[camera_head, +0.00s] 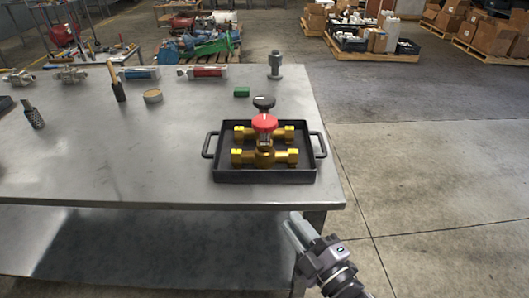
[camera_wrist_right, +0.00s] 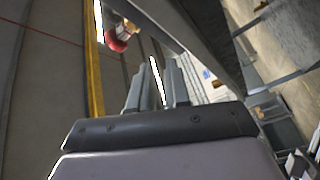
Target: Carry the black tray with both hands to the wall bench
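The black tray (camera_head: 265,177) sits on the near right part of a grey metal table, with a looped handle on its left and right sides. It holds two brass valves, one with a red knob (camera_head: 264,123) and one with a black knob (camera_head: 264,103). My right gripper (camera_head: 292,222) is in front of the table's near right corner, below and apart from the tray's right handle. In the right wrist view its two fingers (camera_wrist_right: 158,85) stand a little apart with nothing between them. My left gripper is not in view. I cannot tell which surface is the wall bench.
The metal table (camera_head: 110,165) has free room left of the tray. A green block (camera_head: 242,92), a grey metal fitting (camera_head: 275,66) and a tan disc (camera_head: 152,96) stand behind. Loaded pallets (camera_head: 372,45) stand at the back. The floor (camera_head: 430,150) right of the table is clear.

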